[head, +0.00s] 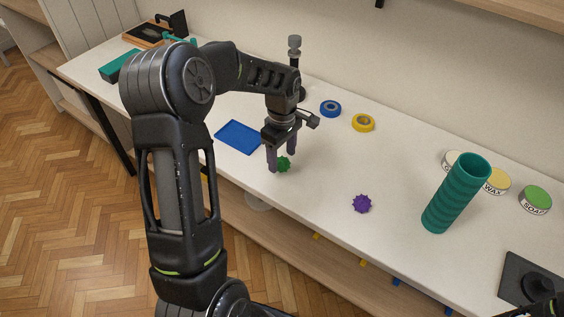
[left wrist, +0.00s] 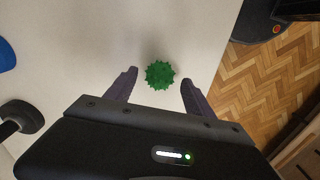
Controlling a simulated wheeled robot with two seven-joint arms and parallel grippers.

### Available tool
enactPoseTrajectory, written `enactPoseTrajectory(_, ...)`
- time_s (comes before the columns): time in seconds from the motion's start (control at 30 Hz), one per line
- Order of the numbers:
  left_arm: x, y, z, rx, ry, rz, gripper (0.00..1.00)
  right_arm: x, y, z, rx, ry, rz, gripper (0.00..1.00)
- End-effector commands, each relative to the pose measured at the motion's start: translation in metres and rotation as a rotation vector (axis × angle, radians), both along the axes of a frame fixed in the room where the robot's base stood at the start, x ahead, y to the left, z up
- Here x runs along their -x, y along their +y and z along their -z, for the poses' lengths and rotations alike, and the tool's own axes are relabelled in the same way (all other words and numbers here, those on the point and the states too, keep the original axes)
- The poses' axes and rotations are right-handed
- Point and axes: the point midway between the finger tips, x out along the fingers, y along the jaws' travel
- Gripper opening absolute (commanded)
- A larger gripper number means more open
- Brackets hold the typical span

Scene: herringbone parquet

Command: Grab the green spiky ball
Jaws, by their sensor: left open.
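The green spiky ball (head: 283,164) lies on the white tabletop near its front edge. In the left wrist view the ball (left wrist: 160,75) sits between and slightly beyond the two fingertips, with gaps on both sides. My left gripper (head: 282,160) points down at the ball and is open, its purple-grey fingers apart; it also shows in the left wrist view (left wrist: 158,82). In the head view a finger partly covers the ball's left side.
A blue tray (head: 238,137) lies left of the ball, and a purple spiky ball (head: 362,204) to the right. Blue tape (head: 330,108) and yellow tape (head: 363,123) lie behind. A teal ribbed cylinder (head: 456,194) stands farther right, near several tins. The table's front edge is close.

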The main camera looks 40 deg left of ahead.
Motion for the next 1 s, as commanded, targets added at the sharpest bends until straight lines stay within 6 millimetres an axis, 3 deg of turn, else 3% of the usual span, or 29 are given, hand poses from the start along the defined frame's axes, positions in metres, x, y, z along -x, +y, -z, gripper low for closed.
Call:
enactPoseTrajectory(0.2,0.000,0.000,0.022,0.000,0.000,0.001,0.62,0.000,0.000,-0.005,0.000,0.001,0.000,0.86)
enactPoseTrajectory(0.77,0.000,0.000,0.023,0.000,0.000,0.000,0.62,0.000,0.000,-0.004,0.000,0.001,0.000,0.86)
enactPoseTrajectory(1.0,0.000,0.000,0.023,0.000,0.000,0.000,0.45,0.000,0.000,-0.004,0.000,0.001,0.000,0.86)
